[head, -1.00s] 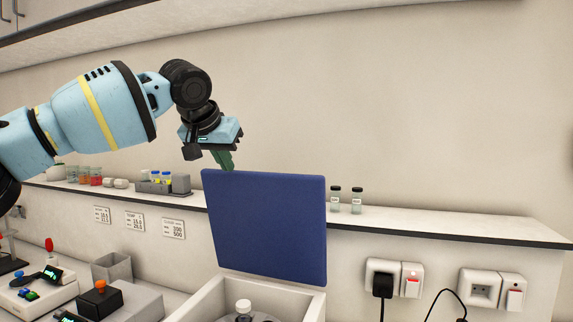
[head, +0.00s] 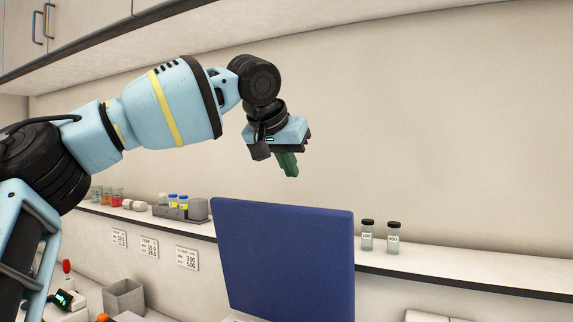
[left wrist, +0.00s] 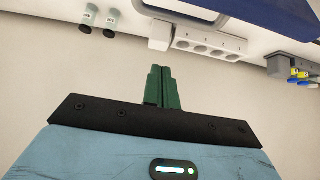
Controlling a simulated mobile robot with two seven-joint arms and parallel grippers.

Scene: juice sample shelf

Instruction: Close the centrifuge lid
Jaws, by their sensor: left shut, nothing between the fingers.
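The centrifuge lid (head: 285,258) is a dark blue panel standing upright, open, in the head view. The centrifuge body is almost wholly below the picture edge. My left gripper (head: 288,168) has green fingers pointing down and is above the lid's top edge, apart from it. Its fingers are shut together and empty, as the left wrist view (left wrist: 162,88) also shows. A blue edge of the lid (left wrist: 280,15) shows at the top right of the left wrist view. My right gripper is not in view.
A wall shelf (head: 470,280) runs behind the lid. Two small vials (head: 380,237) stand on it right of the lid. A grey rack (head: 182,207) with yellow and blue capped tubes stands on it to the left. Cabinets (head: 75,30) hang above.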

